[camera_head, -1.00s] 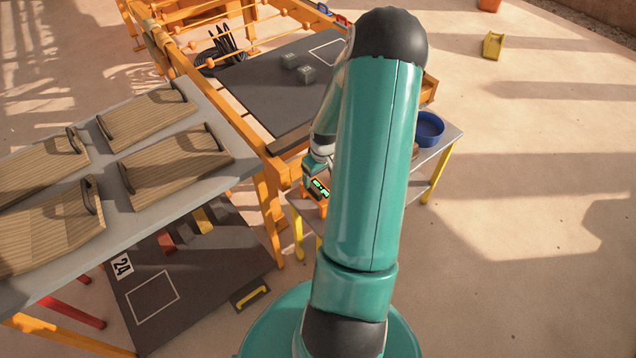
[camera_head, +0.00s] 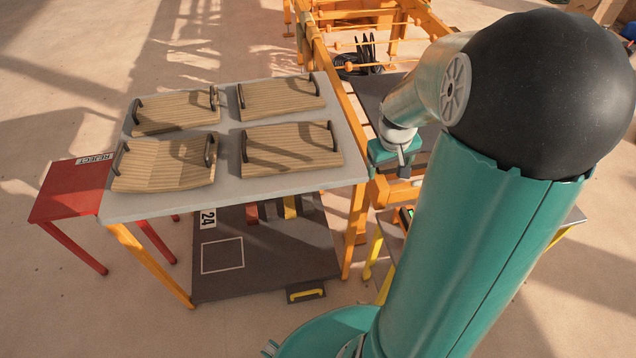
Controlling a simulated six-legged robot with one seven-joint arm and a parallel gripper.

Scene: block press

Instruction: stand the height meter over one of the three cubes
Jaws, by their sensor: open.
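My gripper (camera_head: 402,158) shows left of my teal arm, at the side of the orange frame. It is open and holds nothing that I can see. An orange device with a green display, which looks like the height meter (camera_head: 404,216), stands on a small table below the gripper. It is apart from the gripper and mostly hidden behind my arm. The grey cubes cannot be seen now. My arm covers most of the dark mat (camera_head: 372,92) in the orange frame.
A grey table (camera_head: 228,128) with several wooden trays stands left of centre. Beside it is a red reject table (camera_head: 72,190). Under it a dark board (camera_head: 270,262) bears a white square, a red block (camera_head: 251,213) and a yellow block (camera_head: 290,207). The floor at front left is clear.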

